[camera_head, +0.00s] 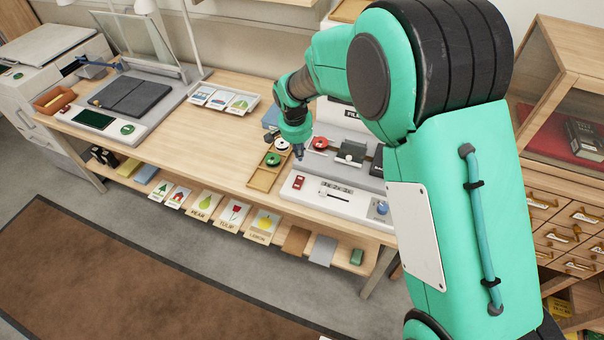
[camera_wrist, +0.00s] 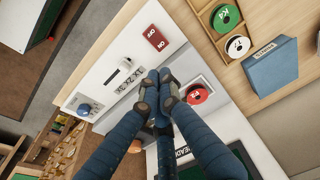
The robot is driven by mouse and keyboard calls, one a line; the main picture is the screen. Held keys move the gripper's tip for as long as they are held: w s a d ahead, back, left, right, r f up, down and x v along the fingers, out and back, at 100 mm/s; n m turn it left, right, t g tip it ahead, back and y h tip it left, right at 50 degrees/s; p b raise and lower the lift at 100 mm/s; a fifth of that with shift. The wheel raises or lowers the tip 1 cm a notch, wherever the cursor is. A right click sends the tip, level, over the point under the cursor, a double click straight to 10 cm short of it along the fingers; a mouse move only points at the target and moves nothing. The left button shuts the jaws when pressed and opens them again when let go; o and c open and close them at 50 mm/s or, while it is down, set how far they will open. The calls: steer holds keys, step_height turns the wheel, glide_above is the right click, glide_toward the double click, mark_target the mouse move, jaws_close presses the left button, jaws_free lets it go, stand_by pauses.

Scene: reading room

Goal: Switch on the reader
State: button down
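The reader (camera_head: 325,205) is a pale machine at the right end of the table, with a white front panel. Its red switch (camera_head: 298,183), marked ON and OFF, also shows in the wrist view (camera_wrist: 156,39). I cannot tell its position. A slider (camera_wrist: 122,69) marked with magnifications and a blue knob (camera_wrist: 84,108) are on the same panel. A red reel (camera_wrist: 197,95) sits on the reader. My gripper (camera_head: 299,154) hangs above the reader, just behind the switch in the head view. Its fingertips (camera_wrist: 158,88) are together and empty, apart from the switch.
A wooden tray (camera_head: 256,187) with green and white reels lies left of the reader. A blue box (camera_wrist: 271,67) stands behind the tray. Picture cards (camera_head: 235,212) line the lower shelf. A scanner (camera_head: 145,120) is at the table's left.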

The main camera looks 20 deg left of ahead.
mark_target(302, 180)
steer(key=shift+f, duration=0.15)
steer(key=f+b, duration=0.1)
steer(key=f, duration=0.3)
steer(key=w+f+b, duration=0.1)
steer(key=f, duration=0.4)
steer(key=w+f, duration=0.1)
steer(key=f, duration=0.3)
steer(key=shift+w+f+b, duration=0.2)
steer(key=shift+b, duration=0.2)
steer(key=shift+w+p, duration=0.1)
steer(key=shift+p, duration=0.2)
steer(key=shift+w+d+f+g+p, duration=0.1)
steer(key=shift+w+f+g+p, duration=0.2)
steer(key=shift+g+p, duration=0.65)
steer(key=shift+f+t, duration=0.2)
steer(key=shift+t, duration=0.05)
steer(key=shift+s, duration=0.25)
steer(key=shift+s+r, duration=0.3)
steer(key=shift+s, duration=0.3)
